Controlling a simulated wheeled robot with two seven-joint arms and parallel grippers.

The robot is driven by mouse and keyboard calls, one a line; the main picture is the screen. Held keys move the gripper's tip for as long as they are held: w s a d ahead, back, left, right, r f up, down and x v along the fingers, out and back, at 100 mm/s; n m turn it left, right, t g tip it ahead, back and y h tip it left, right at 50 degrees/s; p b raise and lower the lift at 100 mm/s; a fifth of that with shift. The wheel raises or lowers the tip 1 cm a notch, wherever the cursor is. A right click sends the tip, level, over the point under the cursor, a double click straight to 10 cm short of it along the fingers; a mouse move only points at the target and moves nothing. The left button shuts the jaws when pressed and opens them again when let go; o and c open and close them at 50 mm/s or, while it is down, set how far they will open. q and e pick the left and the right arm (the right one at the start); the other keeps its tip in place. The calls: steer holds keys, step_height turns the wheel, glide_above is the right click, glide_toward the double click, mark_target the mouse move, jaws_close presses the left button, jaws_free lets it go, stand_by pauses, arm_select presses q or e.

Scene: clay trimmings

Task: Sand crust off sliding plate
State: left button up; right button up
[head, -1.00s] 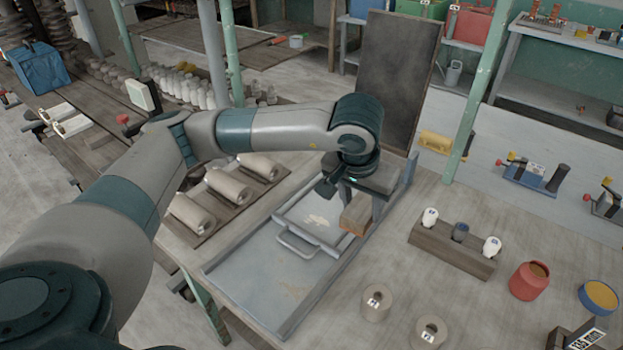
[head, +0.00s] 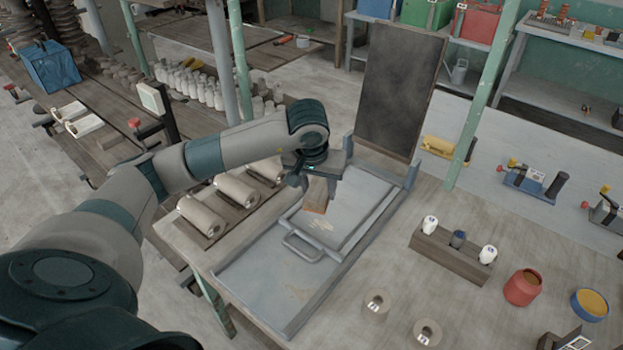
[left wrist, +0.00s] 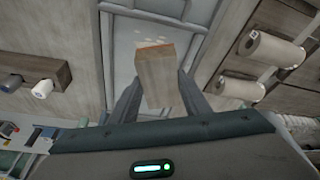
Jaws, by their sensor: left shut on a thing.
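My left gripper (head: 318,180) is shut on a wooden sanding block (head: 316,196), brown with an orange-red lower end. In the left wrist view the block (left wrist: 155,80) sits between the two dark fingers. The grey sliding plate (head: 345,215) with a loop handle (head: 300,246) lies in a grey tray frame (head: 262,287). The block is over the plate's left side; I cannot tell if it touches. Pale crust (head: 320,224) shows on the plate just below the block, and pale spots also show in the left wrist view (left wrist: 145,42). My right gripper is not in view.
Grey-beige clay rolls (head: 236,190) lie on boards left of the tray. A dark upright board (head: 398,90) stands behind.

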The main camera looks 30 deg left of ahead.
arm_select(q)
steer(key=shift+a+f, duration=0.15)
steer(key=shift+a, duration=0.85)
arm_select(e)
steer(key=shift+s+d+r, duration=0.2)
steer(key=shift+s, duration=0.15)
arm_select(q)
steer(key=shift+f, duration=0.15)
steer(key=b, duration=0.2)
glide_above(312, 219)
steer(key=shift+f, duration=2.85)
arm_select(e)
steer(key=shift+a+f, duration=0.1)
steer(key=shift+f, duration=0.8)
arm_select(q)
steer(key=shift+f, duration=0.1)
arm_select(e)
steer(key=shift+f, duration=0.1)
arm_select(q)
steer(key=shift+f, duration=0.35)
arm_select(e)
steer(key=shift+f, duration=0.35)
